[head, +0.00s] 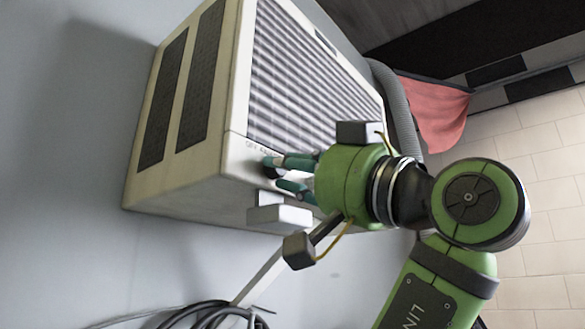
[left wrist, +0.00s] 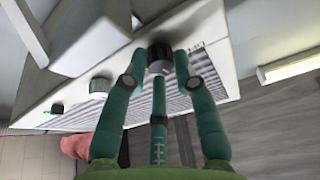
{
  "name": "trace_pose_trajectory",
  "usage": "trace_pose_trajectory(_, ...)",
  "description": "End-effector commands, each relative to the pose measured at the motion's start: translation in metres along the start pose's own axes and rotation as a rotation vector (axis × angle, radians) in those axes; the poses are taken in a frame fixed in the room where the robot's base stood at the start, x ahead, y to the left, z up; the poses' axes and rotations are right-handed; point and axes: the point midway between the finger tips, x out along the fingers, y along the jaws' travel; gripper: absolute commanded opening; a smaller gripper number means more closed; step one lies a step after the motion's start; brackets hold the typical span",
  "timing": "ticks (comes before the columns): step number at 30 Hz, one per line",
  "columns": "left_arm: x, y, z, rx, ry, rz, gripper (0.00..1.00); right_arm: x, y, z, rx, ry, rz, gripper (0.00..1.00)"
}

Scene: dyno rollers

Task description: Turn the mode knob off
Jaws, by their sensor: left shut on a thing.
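A beige box-shaped unit (head: 180,185) with a slatted grille appears sideways in the head view. My left gripper (head: 278,174) is at its control strip, with the green fingers shut on a dark round knob. The knob (left wrist: 160,52) shows between the fingertips (left wrist: 160,62) in the left wrist view. The fingers hide part of it, so I cannot read its setting. A lighter knob (left wrist: 99,86) and a small dark knob (left wrist: 57,108) sit farther along the strip. I cannot read which knob is labelled mode. My right gripper is not in view.
A grey block (head: 280,216) juts out close beside my left fingers; a grey block also shows in the left wrist view (left wrist: 90,40). Dark cables (head: 215,315) lie at the bottom. A grey hose (head: 393,100) and a red cloth (head: 437,108) are behind the unit.

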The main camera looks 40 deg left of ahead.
Motion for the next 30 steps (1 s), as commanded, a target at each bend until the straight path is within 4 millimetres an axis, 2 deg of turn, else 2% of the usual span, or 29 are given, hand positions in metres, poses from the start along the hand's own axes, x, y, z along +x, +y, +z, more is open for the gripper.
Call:
trace_pose_trajectory(8, 0.002, 0.001, -0.004, -0.187, 0.015, -0.081, 0.00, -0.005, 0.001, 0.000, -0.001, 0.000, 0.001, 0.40)
trace_pose_trajectory(21, 0.003, 0.003, -0.007, -0.535, 0.029, -0.226, 0.00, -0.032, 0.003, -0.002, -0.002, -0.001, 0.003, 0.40)
trace_pose_trajectory(30, 0.002, 0.004, -0.007, -0.684, 0.035, -0.287, 0.00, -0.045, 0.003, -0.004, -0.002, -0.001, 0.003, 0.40)
